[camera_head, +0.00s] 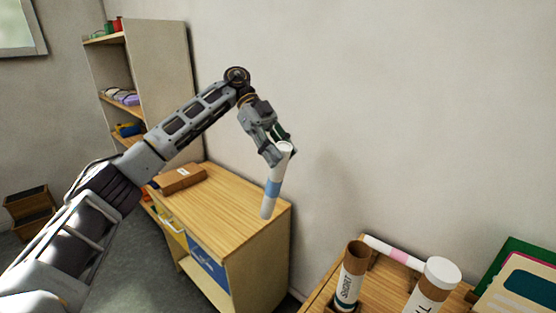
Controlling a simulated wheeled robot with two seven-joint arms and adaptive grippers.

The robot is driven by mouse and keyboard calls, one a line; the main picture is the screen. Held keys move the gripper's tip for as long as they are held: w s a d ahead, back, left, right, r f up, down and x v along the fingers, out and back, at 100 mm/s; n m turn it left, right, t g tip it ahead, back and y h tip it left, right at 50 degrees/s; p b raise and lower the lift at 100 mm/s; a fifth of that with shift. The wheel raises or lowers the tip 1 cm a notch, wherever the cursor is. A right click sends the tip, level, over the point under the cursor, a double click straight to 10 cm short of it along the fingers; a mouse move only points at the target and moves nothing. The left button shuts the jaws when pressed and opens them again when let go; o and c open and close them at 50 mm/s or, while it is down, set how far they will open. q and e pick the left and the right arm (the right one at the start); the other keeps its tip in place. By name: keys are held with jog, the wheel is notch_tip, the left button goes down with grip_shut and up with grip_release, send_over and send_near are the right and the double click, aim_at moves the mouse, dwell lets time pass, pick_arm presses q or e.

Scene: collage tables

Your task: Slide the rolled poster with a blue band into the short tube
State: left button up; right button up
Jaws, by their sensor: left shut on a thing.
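The rolled poster with a blue band (272,187) is white and hangs nearly upright, tilted slightly, over the right end of the wooden cabinet. My left gripper (277,153) is shut on its upper end. I cannot tell whether its lower end touches the cabinet top. The short tube (350,280) is an open brown cardboard tube with a white "SHORT" label, upright on the table at the lower right. It is well apart from the poster. My right gripper is not in view.
A capped tube (433,284) stands right of the short tube. A white roll with a pink band (396,252) lies behind them. Coloured boards (520,283) are at the right edge. A brown box (181,179) lies on the cabinet (228,205). A gap separates cabinet and table.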

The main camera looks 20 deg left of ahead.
pick_arm(q)
jog(key=s+r+n+t+h, duration=0.1)
jog(key=r, duration=0.2)
jog(key=r+n+t+h, duration=0.1)
jog(key=r+n+t, duration=0.1)
jog(key=r, duration=0.1)
jog(key=s+d+r+n+t+h, duration=0.1)
jog(key=r+n, duration=0.1)
jog(key=r, duration=0.1)
jog(key=shift+s+r+t+h, duration=0.3)
jog(key=shift+s, duration=0.05)
jog(key=s+d+r+h, duration=0.1)
jog(key=d+r, duration=0.1)
jog(key=d, duration=0.3)
jog(key=shift+s+d+r, duration=0.2)
jog(key=shift+s, duration=0.2)
